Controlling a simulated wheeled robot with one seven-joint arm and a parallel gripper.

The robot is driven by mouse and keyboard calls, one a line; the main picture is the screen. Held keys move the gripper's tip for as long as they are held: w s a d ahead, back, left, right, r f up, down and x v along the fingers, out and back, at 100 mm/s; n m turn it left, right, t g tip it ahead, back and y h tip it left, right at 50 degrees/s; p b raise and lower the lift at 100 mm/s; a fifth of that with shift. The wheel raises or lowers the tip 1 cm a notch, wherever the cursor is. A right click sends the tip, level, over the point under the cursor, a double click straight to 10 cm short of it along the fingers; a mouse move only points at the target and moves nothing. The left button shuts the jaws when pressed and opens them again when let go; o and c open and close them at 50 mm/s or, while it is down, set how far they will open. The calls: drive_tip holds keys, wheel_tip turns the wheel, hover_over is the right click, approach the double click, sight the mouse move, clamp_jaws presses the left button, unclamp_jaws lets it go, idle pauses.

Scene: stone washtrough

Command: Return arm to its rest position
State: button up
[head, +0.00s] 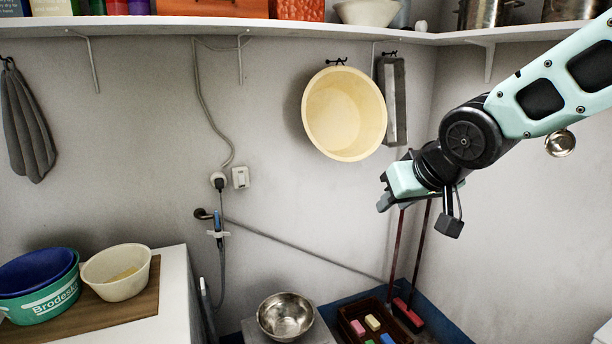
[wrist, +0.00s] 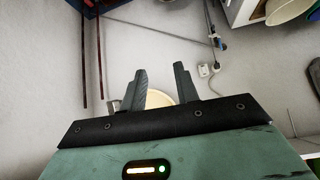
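My arm reaches in from the upper right in the head view. My gripper (head: 388,193) is in the air in front of the wall, below and right of the hanging cream basin. In the wrist view my gripper (wrist: 160,80) has its two dark fingers spread apart with nothing between them. The cream basin (wrist: 158,99) shows behind and between the fingers there, apart from them.
The cream basin (head: 344,113) and a grey trough (head: 392,100) hang under the shelf (head: 260,27). A metal bowl (head: 286,316), a dark crate (head: 350,322) with colored blocks and brooms (head: 420,250) stand below. Tubs (head: 45,300) sit on the left counter.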

drive_tip(key=s+f+n+g+b, duration=0.1)
drive_tip(key=s+f+g, duration=0.1)
drive_tip(key=s+f, duration=0.3)
drive_tip(key=s+a+f+n+g+h+b, duration=0.1)
drive_tip(key=s+f, duration=0.4)
drive_tip(key=s, duration=0.9)
drive_tip(key=s+f+n+g+h+b, duration=0.1)
drive_tip(key=s+f+n+g, duration=0.1)
drive_tip(key=s+f+g, duration=0.3)
drive_tip(key=s, duration=0.4)
drive_tip(key=shift+s+a+n, duration=0.15)
drive_tip(key=shift+a+n, duration=0.15)
drive_tip(key=shift+w+f, duration=0.1)
drive_tip(key=shift+w, duration=0.15)
